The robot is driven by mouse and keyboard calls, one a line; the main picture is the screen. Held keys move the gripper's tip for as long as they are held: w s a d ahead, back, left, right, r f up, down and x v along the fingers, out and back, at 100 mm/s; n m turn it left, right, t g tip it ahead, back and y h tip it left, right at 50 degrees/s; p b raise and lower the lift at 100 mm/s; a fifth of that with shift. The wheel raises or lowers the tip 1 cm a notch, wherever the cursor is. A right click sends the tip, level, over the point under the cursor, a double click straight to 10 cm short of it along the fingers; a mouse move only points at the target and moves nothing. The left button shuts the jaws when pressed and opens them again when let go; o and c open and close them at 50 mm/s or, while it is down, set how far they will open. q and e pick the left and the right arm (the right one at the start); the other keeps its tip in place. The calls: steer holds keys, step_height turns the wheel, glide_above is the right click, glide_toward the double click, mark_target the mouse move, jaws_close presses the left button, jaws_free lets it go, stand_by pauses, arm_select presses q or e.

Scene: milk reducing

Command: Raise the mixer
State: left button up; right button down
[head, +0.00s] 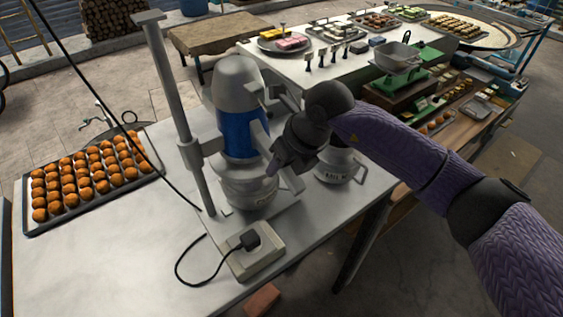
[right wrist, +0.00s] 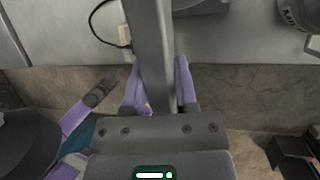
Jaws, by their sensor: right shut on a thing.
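The mixer (head: 237,135) stands on the near table, with a grey head, a blue middle band and a tall grey column at its left. A metal bowl (head: 249,191) sits directly under its head. My right gripper (head: 285,166) is at the right side of the mixer, shut on a grey handle bar of it. In the right wrist view the grey bar (right wrist: 152,45) runs down into the jaws; the exact contact is partly hidden. My left gripper does not show in the head view.
A power box (head: 254,250) with a black plug and cord lies in front. A tray of round buns (head: 88,178) is at the left. The table's near left part is clear.

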steer(key=shift+r, duration=0.15)
step_height(320, 180, up, 14)
steer(key=p, duration=0.5)
steer(key=shift+r, duration=0.25)
steer(key=shift+c, duration=2)
jaws_free()
steer(key=shift+f, duration=0.1)
steer(key=b+v, duration=0.2)
steer(key=v, duration=0.8)
steer(key=shift+b, duration=0.3)
